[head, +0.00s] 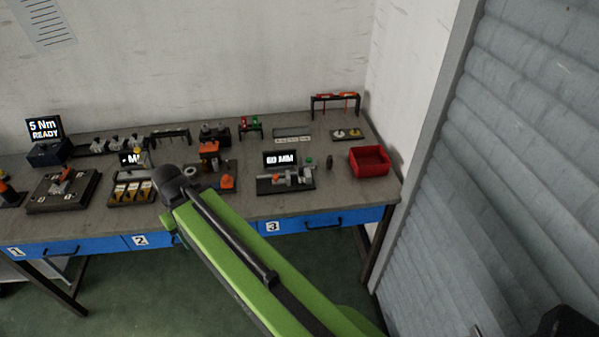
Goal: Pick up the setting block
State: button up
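I cannot tell for certain which item is the setting block. A measuring fixture (287,185) with a "60 MM" display (280,158) stands on the bench at centre right, with small grey blocks on its dark base. A small dark upright piece (329,161) stands just right of it. My green arm reaches from the lower right up to a dark joint in front of the bench, left of the fixture. The fingers of my gripper do not show; the arm hides part of the bench front.
The grey workbench (340,195) has blue drawers numbered 1 to 3. A red bin (369,161) sits at its right end. A "5 Nm READY" display (44,128) and several fixtures crowd the left and middle. A grey roller shutter (500,180) stands to the right.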

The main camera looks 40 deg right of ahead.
aim_at(301, 173)
jog(key=i, duration=0.85)
jog(key=u, duration=0.05)
